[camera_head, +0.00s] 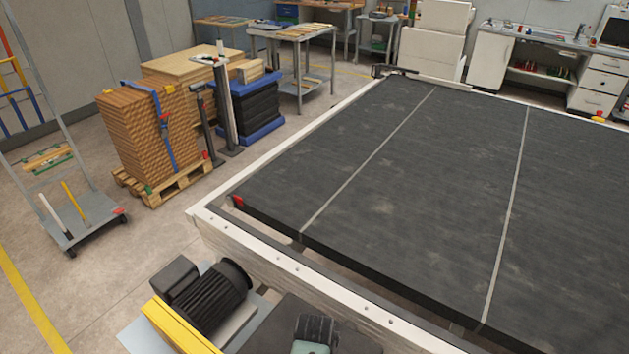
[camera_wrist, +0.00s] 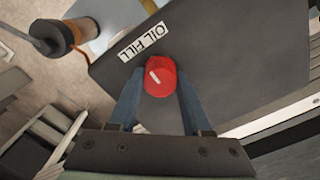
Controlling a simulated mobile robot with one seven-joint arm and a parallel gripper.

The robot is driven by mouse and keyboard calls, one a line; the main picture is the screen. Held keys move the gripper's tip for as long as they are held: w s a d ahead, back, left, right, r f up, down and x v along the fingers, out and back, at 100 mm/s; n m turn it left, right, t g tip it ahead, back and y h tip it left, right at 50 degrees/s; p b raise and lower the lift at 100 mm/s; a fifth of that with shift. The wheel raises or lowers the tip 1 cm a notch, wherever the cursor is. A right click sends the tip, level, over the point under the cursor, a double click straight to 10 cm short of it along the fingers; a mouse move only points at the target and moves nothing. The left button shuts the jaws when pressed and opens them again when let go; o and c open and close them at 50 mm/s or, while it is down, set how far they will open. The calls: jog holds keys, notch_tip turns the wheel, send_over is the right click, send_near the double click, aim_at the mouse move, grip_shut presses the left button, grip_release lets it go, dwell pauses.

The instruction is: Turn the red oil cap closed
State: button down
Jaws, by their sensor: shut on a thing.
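The red oil cap (camera_wrist: 160,77) shows in the wrist view, with a white mark across its face that runs at a slant. It sits on a dark grey housing (camera_wrist: 235,65), just below a white label (camera_wrist: 142,41) reading "OIL FILL", which appears upside down. My gripper (camera_wrist: 160,85) has its two blue-grey fingers on either side of the cap and is shut on it. In the head view the cap is not visible. A dark piece at the bottom edge of that view may be part of my arm.
In the head view, a black motor (camera_head: 215,293) and a yellow guard (camera_head: 180,325) stand at the lower left, beside the white frame of the wide dark belt (camera_head: 400,170). An orange-brown cylinder (camera_wrist: 72,35) lies at upper left in the wrist view. Open floor (camera_head: 110,270) lies left.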

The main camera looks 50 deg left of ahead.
jog(key=shift+c, duration=1.7)
grip_release()
notch_tip(320, 180, up, 13)
jog(key=b, duration=0.2)
